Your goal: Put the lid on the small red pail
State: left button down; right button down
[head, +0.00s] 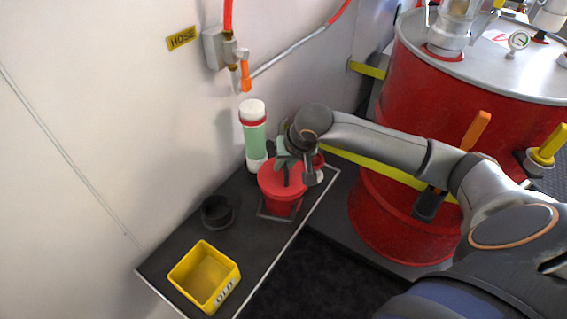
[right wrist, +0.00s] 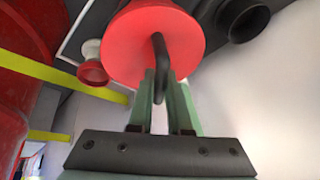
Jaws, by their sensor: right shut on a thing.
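The small red pail (head: 282,208) stands on the dark shelf inside a square outline. The red round lid (head: 270,180) is over the pail's mouth and hides it. I cannot tell whether the lid is seated on the rim or just above it. My right gripper (head: 285,170) is above the lid, shut on its black upright handle. In the right wrist view the green fingers (right wrist: 160,95) pinch the handle (right wrist: 161,60) of the lid (right wrist: 135,45). My left gripper is not in view.
The shelf (head: 190,239) also holds a yellow bin (head: 205,276), a black round cup (head: 217,212) and a green-and-white cylinder (head: 254,135) close behind the pail. A large red drum (head: 390,120) stands to the right. An orange-handled hose valve (head: 245,75) hangs on the wall.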

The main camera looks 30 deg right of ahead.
jog(key=c, duration=0.8)
grip_release()
jog(key=p+v, duration=0.1)
jog(key=v, duration=1.1)
jog(key=shift+s+r, duration=0.1)
jog(key=shift+r, duration=0.15)
